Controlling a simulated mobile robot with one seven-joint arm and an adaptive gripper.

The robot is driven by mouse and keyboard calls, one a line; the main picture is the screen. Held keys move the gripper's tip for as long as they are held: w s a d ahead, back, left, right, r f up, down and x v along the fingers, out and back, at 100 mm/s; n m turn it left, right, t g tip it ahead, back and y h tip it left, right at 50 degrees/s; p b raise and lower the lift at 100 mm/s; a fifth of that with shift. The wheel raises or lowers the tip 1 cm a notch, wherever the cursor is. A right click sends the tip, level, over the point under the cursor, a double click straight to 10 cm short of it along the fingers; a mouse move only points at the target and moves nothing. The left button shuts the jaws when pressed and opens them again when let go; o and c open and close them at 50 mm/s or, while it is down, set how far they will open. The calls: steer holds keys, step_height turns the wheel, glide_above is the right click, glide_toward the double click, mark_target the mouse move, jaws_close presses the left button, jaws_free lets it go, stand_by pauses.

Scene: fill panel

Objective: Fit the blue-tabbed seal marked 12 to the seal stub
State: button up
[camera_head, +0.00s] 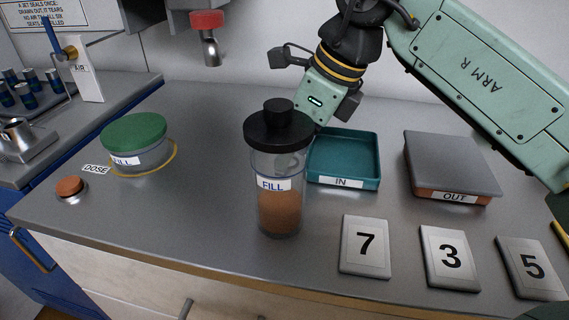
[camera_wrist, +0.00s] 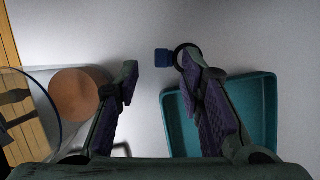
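A dark ring with a blue tab (camera_wrist: 163,56), apparently the seal, shows in the wrist view at the upper left corner of the teal tray. The right finger partly covers the ring, and no number on it is readable. My gripper (camera_wrist: 160,72) is open, with clear space between its fingers. I cannot tell whether the ring touches the right finger or lies beyond it. In the head view my fingers and the seal are hidden behind the clear FILL canister (camera_head: 281,208). I cannot make out which part is the seal stub.
The teal IN tray (camera_head: 343,157) looks empty. The OUT box (camera_head: 450,165) stands at right, with plates 7 (camera_head: 366,246), 3 (camera_head: 449,258) and 5 (camera_head: 531,267) in front. A green-lidded tub (camera_head: 134,133) and orange button (camera_head: 69,187) are left. A red-topped nozzle (camera_head: 208,40) hangs behind.

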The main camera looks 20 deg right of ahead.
steer(key=shift+x, duration=1.45)
steer(key=shift+d, duration=0.1)
steer(key=shift+c, duration=0.4)
jaws_close()
